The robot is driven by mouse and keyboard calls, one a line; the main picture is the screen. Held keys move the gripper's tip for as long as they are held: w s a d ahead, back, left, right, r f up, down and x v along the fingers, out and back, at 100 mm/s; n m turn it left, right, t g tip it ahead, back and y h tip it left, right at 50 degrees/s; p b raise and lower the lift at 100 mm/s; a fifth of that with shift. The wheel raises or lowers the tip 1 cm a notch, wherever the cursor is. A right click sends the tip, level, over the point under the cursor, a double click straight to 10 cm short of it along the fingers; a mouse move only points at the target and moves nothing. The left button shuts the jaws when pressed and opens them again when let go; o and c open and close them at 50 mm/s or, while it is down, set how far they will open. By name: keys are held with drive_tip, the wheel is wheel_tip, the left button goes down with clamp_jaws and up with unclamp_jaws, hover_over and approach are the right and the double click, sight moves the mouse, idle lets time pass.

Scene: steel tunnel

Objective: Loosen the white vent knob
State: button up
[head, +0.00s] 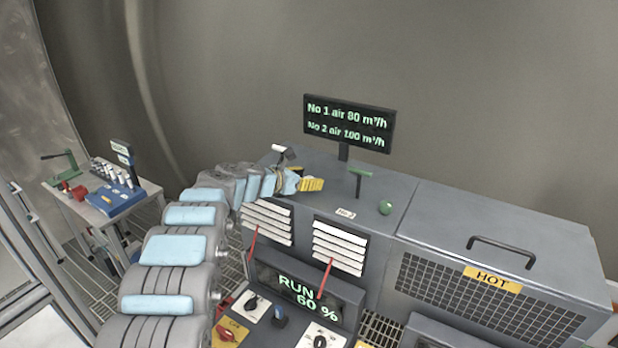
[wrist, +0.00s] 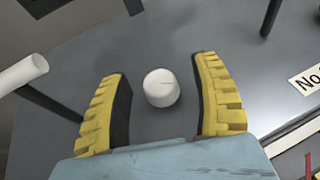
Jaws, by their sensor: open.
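The white vent knob (wrist: 161,88) is a small round white knob on the machine's grey top. In the wrist view it sits between the two yellow ridged fingers of my gripper (wrist: 163,68). There is a gap on each side, and neither finger appears to touch it. My gripper is open. In the head view my gripper (head: 312,184) is over the left part of the machine top, and the knob is hidden behind my gripper and arm there.
A white T-handle (wrist: 22,74) on a dark stem stands left of my gripper; it also shows in the head view (head: 279,148). A green T-handle (head: 361,172) and green knob (head: 385,207) stand to the right. A display (head: 348,124) rises behind. A box marked HOT (head: 490,278) is farther right.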

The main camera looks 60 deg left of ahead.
drive_tip(key=shift+w+a+f, duration=0.15)
drive_tip(key=shift+w+f, duration=0.1)
idle(0.3)
clamp_jaws()
